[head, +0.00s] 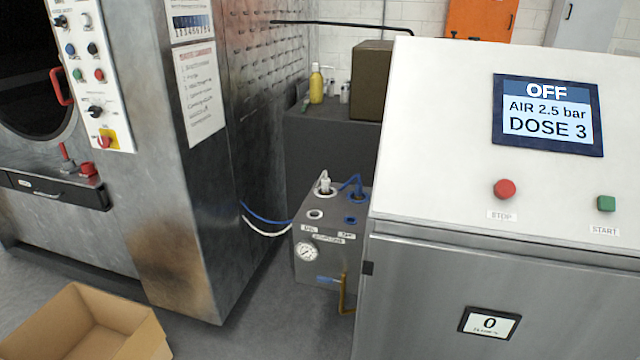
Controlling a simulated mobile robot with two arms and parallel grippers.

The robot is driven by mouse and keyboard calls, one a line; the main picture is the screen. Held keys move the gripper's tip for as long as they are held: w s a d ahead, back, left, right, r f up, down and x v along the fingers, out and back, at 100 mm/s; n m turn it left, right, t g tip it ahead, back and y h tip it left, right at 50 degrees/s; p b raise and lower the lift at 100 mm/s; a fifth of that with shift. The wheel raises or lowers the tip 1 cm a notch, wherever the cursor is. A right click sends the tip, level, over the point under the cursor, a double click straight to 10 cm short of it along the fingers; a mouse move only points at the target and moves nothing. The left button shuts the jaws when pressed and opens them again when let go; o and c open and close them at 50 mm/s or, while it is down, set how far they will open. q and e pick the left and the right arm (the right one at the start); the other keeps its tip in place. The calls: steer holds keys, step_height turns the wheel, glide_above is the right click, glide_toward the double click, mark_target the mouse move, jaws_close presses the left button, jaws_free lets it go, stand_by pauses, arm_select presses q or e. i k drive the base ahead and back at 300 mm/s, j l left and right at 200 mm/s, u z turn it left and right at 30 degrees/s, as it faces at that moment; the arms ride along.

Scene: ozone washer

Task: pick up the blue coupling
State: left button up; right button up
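A blue coupling (360,189) appears small on top of the grey metal box (323,262) in the middle of the view, at the back right of the box top. A blue hose bends over beside it. It looks seated in or standing at a round port, but it is too small to tell which. A white coupling (324,184) stands upright to its left. In front of them are a white-ringed port (316,214) and a blue-ringed port (351,219), which look empty. Neither of my grippers is in view.
A control cabinet (450,290) stands close on the right of the box, its screen reading OFF. A large steel washer (170,220) stands on the left. Blue and white hoses run between washer and box. An open cardboard box (140,338) lies on the floor at lower left.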

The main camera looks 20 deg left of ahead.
mark_target(358, 189)
steer(key=i+j, duration=0.1)
steer(key=j, duration=0.25)
steer(key=i+j, duration=0.1)
steer(key=j, duration=0.3)
steer(key=i+j+z, duration=0.15)
steer(key=j, duration=0.25)
steer(key=i+j+z, duration=0.1)
steer(key=i+j, duration=0.25)
